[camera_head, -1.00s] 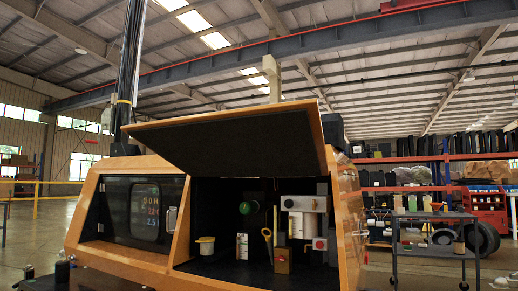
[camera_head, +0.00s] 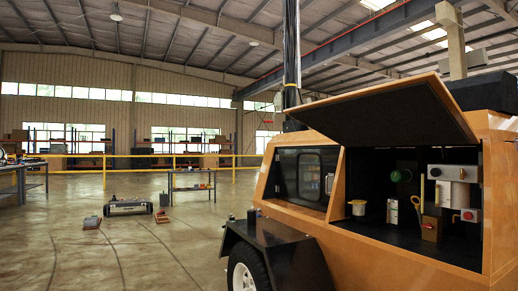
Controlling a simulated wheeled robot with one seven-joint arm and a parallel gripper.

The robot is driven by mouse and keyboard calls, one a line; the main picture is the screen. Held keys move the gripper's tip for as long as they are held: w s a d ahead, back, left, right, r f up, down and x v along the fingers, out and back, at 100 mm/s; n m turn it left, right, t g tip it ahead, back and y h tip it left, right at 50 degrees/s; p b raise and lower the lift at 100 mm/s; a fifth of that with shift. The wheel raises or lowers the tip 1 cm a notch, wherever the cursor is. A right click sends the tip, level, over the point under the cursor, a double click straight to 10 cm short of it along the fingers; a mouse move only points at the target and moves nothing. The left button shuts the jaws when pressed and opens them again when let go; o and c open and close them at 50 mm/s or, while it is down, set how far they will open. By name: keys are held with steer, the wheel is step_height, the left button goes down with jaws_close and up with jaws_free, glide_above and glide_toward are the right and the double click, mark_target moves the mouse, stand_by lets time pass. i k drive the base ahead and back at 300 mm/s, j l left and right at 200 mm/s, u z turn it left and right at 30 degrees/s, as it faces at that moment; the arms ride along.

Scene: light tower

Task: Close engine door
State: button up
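The engine door (camera_head: 400,119) is the large dark panel with an orange rim, hinged along the top of the orange light tower housing (camera_head: 385,258). It stands raised and tilted outward, well clear of the opening. The engine bay (camera_head: 375,218) below it is open. A smaller windowed panel (camera_head: 304,178) left of the bay is shut. My gripper is not in view.
The trailer wheel (camera_head: 246,272) and dark fender (camera_head: 275,240) stick out at the housing's lower left. The floor (camera_head: 140,250) to the left is mostly open. A wheeled bar (camera_head: 128,206), small blocks, a table (camera_head: 192,183) and a yellow railing (camera_head: 105,165) stand farther back.

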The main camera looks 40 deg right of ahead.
mark_target(419, 109)
steer(key=k+l+u, duration=0.25)
steer(key=l, duration=0.25)
steer(key=k+l+u, duration=0.25)
steer(key=l, duration=0.2)
steer(key=k+l+u, duration=0.1)
steer(key=l+u, duration=0.15)
steer(key=l, duration=0.2)
steer(key=k+l+u, duration=0.25)
steer(key=k+l, duration=1.3)
steer(key=l, duration=0.25)
steer(key=k+l, duration=0.6)
steer(key=l, duration=0.15)
steer(key=k+l, duration=0.65)
steer(key=i+j, duration=0.4)
steer(key=i+j+u, duration=0.15)
steer(key=i+j, duration=0.25)
steer(key=j, duration=0.25)
